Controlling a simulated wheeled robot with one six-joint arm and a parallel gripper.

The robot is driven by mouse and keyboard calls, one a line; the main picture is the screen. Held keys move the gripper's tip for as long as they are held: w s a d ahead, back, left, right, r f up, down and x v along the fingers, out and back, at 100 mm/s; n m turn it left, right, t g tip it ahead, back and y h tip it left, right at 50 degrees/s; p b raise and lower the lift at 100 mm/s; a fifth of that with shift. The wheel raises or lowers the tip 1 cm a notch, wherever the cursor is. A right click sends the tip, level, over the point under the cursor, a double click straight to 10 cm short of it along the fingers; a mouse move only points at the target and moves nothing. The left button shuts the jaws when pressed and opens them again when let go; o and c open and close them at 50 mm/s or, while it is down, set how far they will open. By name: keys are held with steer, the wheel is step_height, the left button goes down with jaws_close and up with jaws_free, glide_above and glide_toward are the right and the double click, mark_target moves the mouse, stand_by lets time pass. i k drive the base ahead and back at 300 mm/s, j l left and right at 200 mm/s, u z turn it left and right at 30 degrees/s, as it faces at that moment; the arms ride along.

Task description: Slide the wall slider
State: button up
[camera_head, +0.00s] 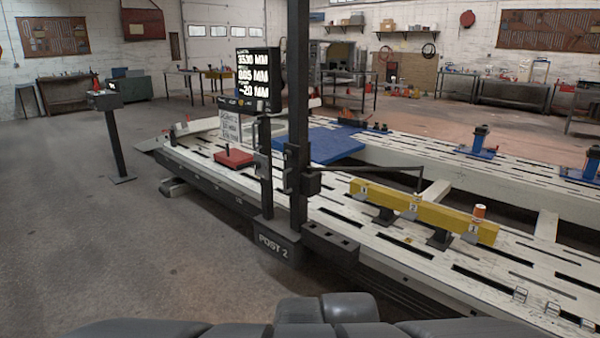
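I cannot pick out a wall slider for certain. A tall black post (298,100) stands at the near side of the frame bench, on a base labelled POST 2 (275,244). A dark block (311,183) sits on the post at mid height. A thin horizontal arm (370,168) reaches right from it, over the bench. A shorter post beside it carries a black display (257,75) with white figures. My gripper is not in view; only dark grey parts of my own body show along the bottom edge.
The long pale slotted bench (390,255) fills the middle and right. A thin stand (116,145) is at left. Left floor is clear.

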mark_target(296, 182)
steer(key=i+j+z, duration=0.1)
steer(key=i+j, duration=0.2)
steer(key=i, duration=0.3)
steer(key=i+j, duration=0.35)
steer(key=i, duration=0.2)
steer(key=i+j+z, duration=0.15)
steer(key=i+j, duration=0.25)
steer(key=i, duration=0.2)
